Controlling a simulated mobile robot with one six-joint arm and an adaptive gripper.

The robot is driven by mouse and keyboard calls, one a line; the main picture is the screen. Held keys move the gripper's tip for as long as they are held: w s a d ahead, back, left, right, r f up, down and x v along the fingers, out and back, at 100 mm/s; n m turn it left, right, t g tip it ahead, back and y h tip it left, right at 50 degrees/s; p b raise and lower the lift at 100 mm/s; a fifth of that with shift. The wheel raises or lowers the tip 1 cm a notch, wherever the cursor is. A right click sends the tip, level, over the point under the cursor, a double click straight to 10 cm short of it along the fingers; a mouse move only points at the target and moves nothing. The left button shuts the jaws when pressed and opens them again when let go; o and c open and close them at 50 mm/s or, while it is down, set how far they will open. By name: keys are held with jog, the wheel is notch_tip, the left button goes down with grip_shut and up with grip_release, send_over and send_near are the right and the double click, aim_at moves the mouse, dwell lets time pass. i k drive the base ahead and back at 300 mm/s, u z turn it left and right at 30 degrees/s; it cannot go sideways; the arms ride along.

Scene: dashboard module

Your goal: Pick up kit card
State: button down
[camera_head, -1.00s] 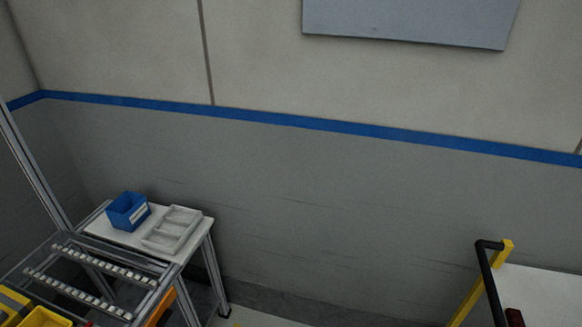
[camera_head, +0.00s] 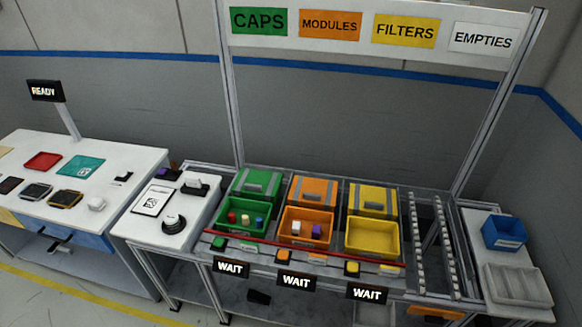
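A white card with dark print and a code-like square, which looks like the kit card (camera_head: 152,200), lies flat on the white side table (camera_head: 150,232) left of the bins. Its print is too small to read. Beside it on the same table are a round black knob-like object (camera_head: 174,223) and a dark device with a white top (camera_head: 194,186). My gripper is not in view.
A bench (camera_head: 105,155) with red and teal flat items stands left. Green (camera_head: 245,222), orange (camera_head: 305,228) and yellow (camera_head: 373,237) bins stand on a rack with WAIT displays. A blue box (camera_head: 503,232) and grey tray (camera_head: 516,285) are at right.

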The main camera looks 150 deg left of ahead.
aim_at(192, 182)
jog(key=u, duration=1.95)
jog(key=i, duration=0.1)
jog(key=u, duration=3.25)
